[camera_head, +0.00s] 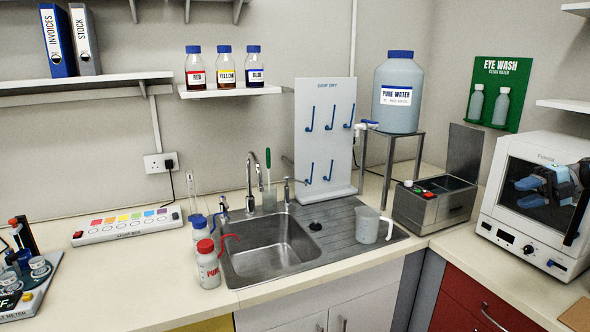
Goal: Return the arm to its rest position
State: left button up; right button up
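My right gripper (524,192) is at the right edge of the view, in front of the dark window of the white oven-like machine (512,236). Its two bluish fingers point left with a gap between them, and nothing shows between them. It is clear of the bench top. The arm behind it is mostly cut off by the picture's edge. My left gripper is not in view.
A sink (268,247) is set in the bench, with a red-capped bottle (208,270) at its left and a jug (367,226) at its right. A metal bath (434,208) and a pure water tank (397,112) stand farther right.

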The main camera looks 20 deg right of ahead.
jog(key=s+a+f+m+t+h+p, duration=0.1)
jog(key=s+a+f+m+t, duration=0.2)
jog(key=f, duration=0.9)
jog(key=s+f+m+t+h+p, duration=0.1)
jog(key=s+f+m+t, duration=0.2)
jog(key=s+f+m, duration=0.55)
jog(key=s+a+f+m+t+h+p, duration=0.2)
jog(key=s+a+f+m+h, duration=0.15)
jog(key=a+f, duration=0.95)
jog(key=s+a+f+m+h+p, duration=0.1)
jog(key=s+a+f+m+h, duration=0.2)
jog(key=a, duration=0.6)
jog(key=s+a+f+m+h+p, duration=0.15)
jog(key=a+f+m, duration=0.3)
jog(key=a, duration=0.55)
jog(key=a+r+m+g+p, duration=0.1)
jog(key=a+r+m, duration=0.1)
jog(key=a, duration=0.8)
jog(key=a+r+m+g+p, duration=0.1)
jog(key=a+r+m, duration=0.1)
jog(key=a, duration=0.7)
jog(key=shift+s+a+r+g+y, duration=0.3)
jog(key=shift+a, duration=0.1)
